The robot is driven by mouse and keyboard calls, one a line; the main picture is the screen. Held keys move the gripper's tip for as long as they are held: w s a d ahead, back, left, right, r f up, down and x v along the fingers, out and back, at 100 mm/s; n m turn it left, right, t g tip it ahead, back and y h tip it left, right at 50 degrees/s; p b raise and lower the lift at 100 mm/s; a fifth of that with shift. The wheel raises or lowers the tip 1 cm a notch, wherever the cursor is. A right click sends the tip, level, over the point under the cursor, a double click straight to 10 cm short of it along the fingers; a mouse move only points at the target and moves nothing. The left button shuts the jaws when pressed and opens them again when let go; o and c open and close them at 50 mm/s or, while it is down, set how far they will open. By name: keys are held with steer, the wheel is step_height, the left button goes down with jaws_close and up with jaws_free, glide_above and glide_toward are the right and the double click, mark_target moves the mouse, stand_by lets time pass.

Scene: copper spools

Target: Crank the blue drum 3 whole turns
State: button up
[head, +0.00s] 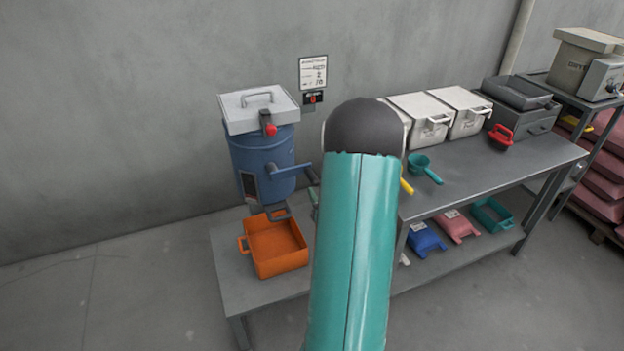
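The blue drum (262,160) stands upright on the low bench by the wall. It has a light grey lid (245,112) with a handle and a red knob (270,130) at its front. A blue crank arm (290,169) sticks out from its side towards the right. The crank's outer end lies beside my teal arm. Small grey and greenish parts, seemingly of my gripper (313,190), show at the arm's left edge near that end. My arm hides the rest, so I cannot tell whether the fingers are on the crank.
An orange tray (272,262) sits below the drum's spout. A small counter (313,98) with a red digit hangs under a wall sign (313,72).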

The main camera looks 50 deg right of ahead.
mark_target(313, 178)
steer(key=x, duration=0.7)
steer(key=shift+w+d, duration=0.1)
steer(key=shift+w, duration=0.3)
jaws_close()
